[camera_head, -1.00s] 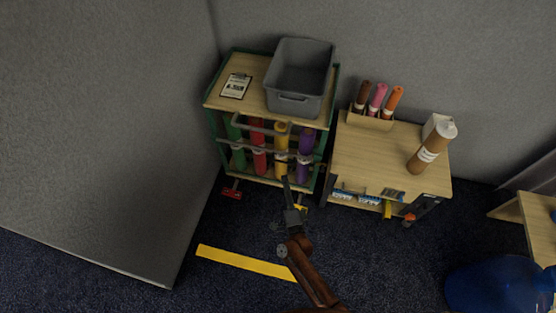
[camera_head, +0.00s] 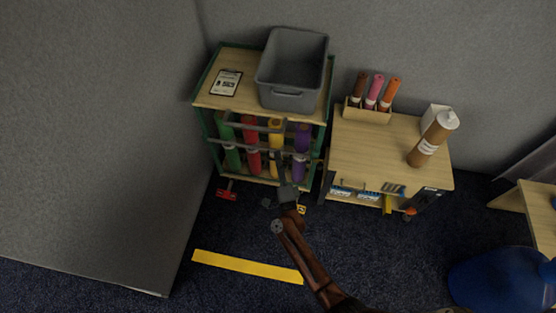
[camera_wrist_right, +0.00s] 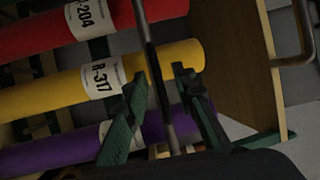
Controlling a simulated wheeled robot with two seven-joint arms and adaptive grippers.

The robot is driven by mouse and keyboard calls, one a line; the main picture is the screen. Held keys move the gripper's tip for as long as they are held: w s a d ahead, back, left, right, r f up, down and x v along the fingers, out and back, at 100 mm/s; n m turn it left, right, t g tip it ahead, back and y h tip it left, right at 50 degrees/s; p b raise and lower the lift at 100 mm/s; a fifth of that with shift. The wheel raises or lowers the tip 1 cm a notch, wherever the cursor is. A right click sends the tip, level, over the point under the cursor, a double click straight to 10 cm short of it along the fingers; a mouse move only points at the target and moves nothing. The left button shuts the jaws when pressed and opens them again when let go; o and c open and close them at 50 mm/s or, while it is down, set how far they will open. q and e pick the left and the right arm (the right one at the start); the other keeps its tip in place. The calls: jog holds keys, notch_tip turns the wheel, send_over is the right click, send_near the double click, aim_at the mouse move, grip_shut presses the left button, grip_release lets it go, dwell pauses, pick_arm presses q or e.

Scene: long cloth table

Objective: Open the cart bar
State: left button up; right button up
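The green-framed cart (camera_head: 262,180) stands against the back wall, with a wooden top (camera_head: 232,105) and upright red, green, yellow and purple rolls inside. A grey bar (camera_head: 238,149) crosses its front. My right gripper (camera_head: 282,160) is at the cart's front, near the yellow and purple rolls. In the right wrist view, the bar (camera_wrist_right: 153,55) passes between the two spread fingertips (camera_wrist_right: 161,80) of the gripper. Gaps show beside the bar, so the gripper looks open around it. The yellow roll (camera_wrist_right: 80,92) lies behind. My left gripper is not in view.
A grey bin (camera_head: 291,95) and a clipboard (camera_head: 226,82) sit on the cart. A wooden cabinet (camera_head: 385,150) stands close on its right. A grey partition (camera_head: 90,150) stands left. A blue object (camera_head: 500,280) is at lower right. A yellow strip (camera_head: 245,266) marks the carpet.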

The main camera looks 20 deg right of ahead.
grip_shut()
dwell(0.6)
